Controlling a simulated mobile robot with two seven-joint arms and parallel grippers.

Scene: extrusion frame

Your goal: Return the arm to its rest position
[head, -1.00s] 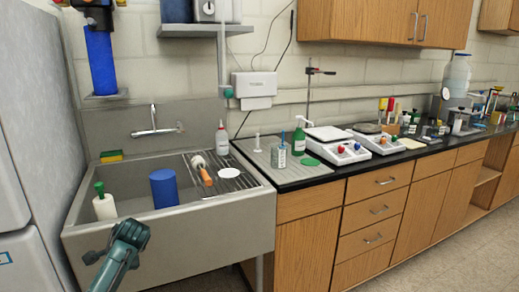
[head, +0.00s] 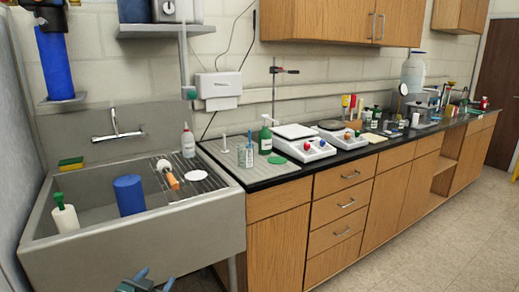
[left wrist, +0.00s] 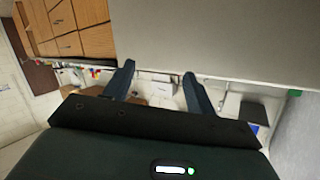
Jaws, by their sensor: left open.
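My left gripper (head: 146,281) shows at the bottom edge of the head view, in front of the sink's front wall and low. In the left wrist view its two dark fingers (left wrist: 160,88) stand apart with nothing between them. The rest of the left arm is cut off by the frame edge. My right gripper is not in either view.
A grey sink (head: 140,240) stands close ahead, holding a blue cylinder (head: 129,195) and a white bottle (head: 65,218). A black-topped counter (head: 268,180) with wooden drawers runs right. A scale (head: 300,148) stands on it. The floor (head: 420,240) at right is clear.

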